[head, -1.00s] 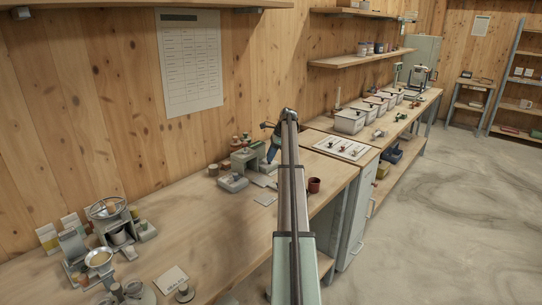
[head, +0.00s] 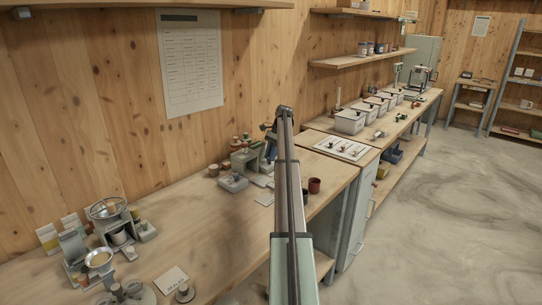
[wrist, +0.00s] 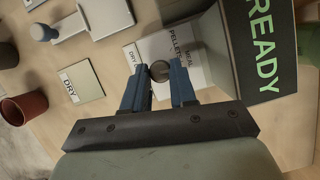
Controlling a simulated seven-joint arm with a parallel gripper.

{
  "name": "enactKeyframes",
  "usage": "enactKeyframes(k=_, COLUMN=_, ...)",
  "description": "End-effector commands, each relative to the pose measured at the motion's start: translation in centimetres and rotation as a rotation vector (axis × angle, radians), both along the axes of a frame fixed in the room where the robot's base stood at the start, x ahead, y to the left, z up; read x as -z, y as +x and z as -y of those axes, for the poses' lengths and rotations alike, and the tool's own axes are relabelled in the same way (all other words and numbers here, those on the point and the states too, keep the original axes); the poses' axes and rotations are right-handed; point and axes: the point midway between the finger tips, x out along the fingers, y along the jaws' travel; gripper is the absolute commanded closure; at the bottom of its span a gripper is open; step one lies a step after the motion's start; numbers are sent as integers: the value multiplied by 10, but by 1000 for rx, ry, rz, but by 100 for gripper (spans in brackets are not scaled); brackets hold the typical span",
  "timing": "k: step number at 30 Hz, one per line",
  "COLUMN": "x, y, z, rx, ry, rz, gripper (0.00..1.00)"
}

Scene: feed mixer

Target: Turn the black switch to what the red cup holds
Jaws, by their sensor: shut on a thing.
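The black switch (wrist: 160,70) is a round dark knob on a pale plate (wrist: 150,45) printed with words including DRY, PELLETS and MEAL. My gripper (wrist: 158,76) has blue fingers, one on each side of the knob, shut on it. In the head view my arm hides most of the gripper and the switch. The red cup (wrist: 24,107) lies to the left in the wrist view, its mouth dark; I cannot tell its contents. The cup (head: 314,185) stands near the bench's front edge in the head view.
A dark box marked READY (wrist: 262,50) rises close to the right of my gripper in the wrist view. A card marked DRY (wrist: 82,81) lies between cup and plate. A grey tray (head: 233,183) and a scale (head: 100,261) stand further left on the bench.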

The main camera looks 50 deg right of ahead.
Motion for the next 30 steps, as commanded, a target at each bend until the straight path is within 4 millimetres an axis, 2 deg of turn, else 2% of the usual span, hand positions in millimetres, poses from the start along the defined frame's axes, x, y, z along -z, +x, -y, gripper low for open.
enactKeyframes(k=10, x=0, y=2, z=1, rx=-139, ry=-2, rz=0, gripper=100)
enactKeyframes(k=26, x=0, y=1, z=0, rx=-162, ry=-2, rz=0, gripper=100)
enactKeyframes(k=27, x=0, y=1, z=0, rx=-162, ry=-2, rz=0, gripper=71)
enactKeyframes(k=30, x=0, y=1, z=0, rx=-162, ry=-2, rz=0, gripper=61)
